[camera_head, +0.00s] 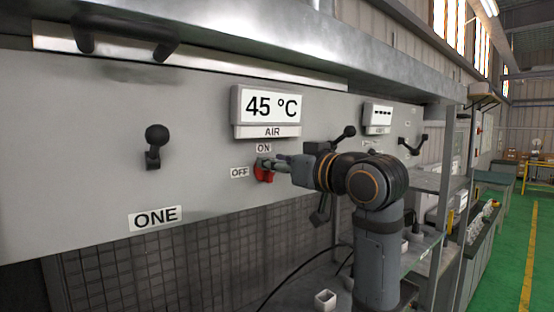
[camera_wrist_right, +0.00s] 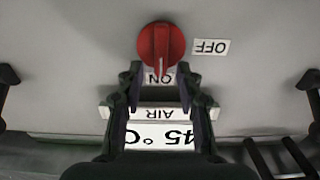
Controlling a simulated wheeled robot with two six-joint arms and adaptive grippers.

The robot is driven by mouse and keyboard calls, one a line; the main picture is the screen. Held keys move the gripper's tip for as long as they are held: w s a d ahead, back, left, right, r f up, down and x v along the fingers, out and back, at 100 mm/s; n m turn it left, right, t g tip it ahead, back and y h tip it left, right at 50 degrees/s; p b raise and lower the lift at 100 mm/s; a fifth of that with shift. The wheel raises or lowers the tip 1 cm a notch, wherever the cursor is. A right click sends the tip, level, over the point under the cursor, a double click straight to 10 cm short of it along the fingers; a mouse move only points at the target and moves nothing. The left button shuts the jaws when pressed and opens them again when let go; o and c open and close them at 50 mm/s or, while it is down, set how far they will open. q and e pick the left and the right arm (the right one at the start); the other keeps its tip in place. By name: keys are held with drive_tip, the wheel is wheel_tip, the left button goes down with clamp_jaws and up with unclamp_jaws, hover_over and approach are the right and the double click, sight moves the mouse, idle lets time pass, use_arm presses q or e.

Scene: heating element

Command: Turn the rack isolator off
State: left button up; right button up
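The rack isolator is a red rotary knob (camera_head: 264,171) on the grey panel, below the AIR display. An ON label (camera_head: 264,148) sits above it and an OFF label (camera_head: 240,172) to its left. In the right wrist view, which is upside down, the knob (camera_wrist_right: 160,45) has its pale pointer mark toward the ON label (camera_wrist_right: 160,78). My right gripper (camera_head: 277,163) is at the knob in the head view. In the right wrist view its fingers (camera_wrist_right: 160,73) are apart, with tips by the knob's ON-side edge; contact is unclear. My left gripper is not in view.
The AIR display (camera_head: 268,107) reads 45 °C. A metal shelf rack (camera_head: 430,240) stands to the right.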

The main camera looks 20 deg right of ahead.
sight(258, 171)
drive_tip(key=shift+w+a, duration=0.1)
drive_tip(key=shift+w, duration=0.05)
drive_tip(key=c, duration=0.4)
clamp_jaws()
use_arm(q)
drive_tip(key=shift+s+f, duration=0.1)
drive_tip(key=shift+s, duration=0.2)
use_arm(e)
drive_tip(key=shift+a+n, duration=0.1)
drive_tip(key=shift+n, duration=0.2)
use_arm(q)
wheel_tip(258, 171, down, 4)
drive_tip(key=b, duration=0.3)
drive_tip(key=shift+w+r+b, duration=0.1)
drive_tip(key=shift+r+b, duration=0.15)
drive_tip(key=shift+b, duration=0.05)
use_arm(e)
drive_tip(key=n, duration=0.5)
drive_tip(key=a+f+n, duration=0.1)
drive_tip(key=n, duration=0.5)
drive_tip(key=f+n, duration=0.1)
drive_tip(key=n, duration=0.5)
drive_tip(key=shift+s+a+f, duration=0.25)
drive_tip(key=shift+s+a, duration=0.05)
drive_tip(key=shift+a, duration=0.1)
drive_tip(key=shift+n, duration=0.3)
drive_tip(key=shift+o, duration=2)
unclamp_jaws()
drive_tip(key=shift+s+r, duration=0.1)
